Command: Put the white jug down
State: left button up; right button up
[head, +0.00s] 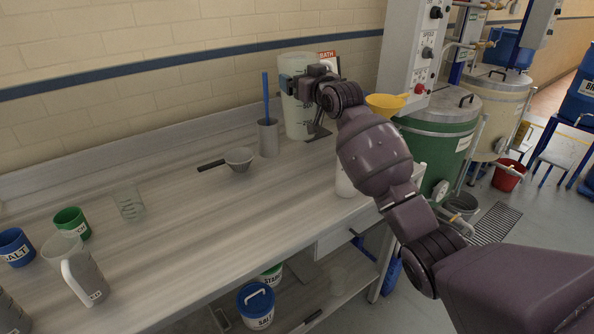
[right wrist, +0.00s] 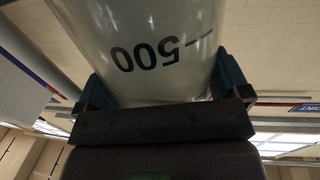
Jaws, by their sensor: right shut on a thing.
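The white jug (head: 298,118) is a tall, translucent vessel with dark scale marks, upright at the back of the steel bench near the wall. My right gripper (head: 293,87) is shut on its upper part, the arm reaching in from the right. In the right wrist view the jug (right wrist: 150,55) fills the space between the two fingers (right wrist: 160,90), with an upside-down "500" mark on its side. The jug's base is at or close to the bench top; I cannot tell whether it touches. My left gripper is not in view.
Left of the jug stand a grey beaker (head: 268,140) holding a blue-handled tool and a grey scoop (head: 239,159). A clear beaker (head: 129,203), green cup (head: 72,223), blue cup (head: 16,248) and handled jug (head: 88,280) stand farther left. The bench's middle (head: 200,235) is clear.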

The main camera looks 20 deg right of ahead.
aim_at(308, 138)
notch_tip(308, 138, down, 15)
jog(key=shift+s+b, duration=0.15)
jog(key=shift+b, duration=0.25)
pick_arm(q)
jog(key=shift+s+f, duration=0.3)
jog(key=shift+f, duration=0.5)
pick_arm(e)
notch_tip(308, 138, down, 4)
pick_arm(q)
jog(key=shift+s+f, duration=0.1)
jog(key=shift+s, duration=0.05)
pick_arm(e)
jog(key=shift+f+b, duration=0.1)
jog(key=shift+b, duration=0.2)
jog(key=o, duration=1.4)
jog(key=shift+f, duration=0.1)
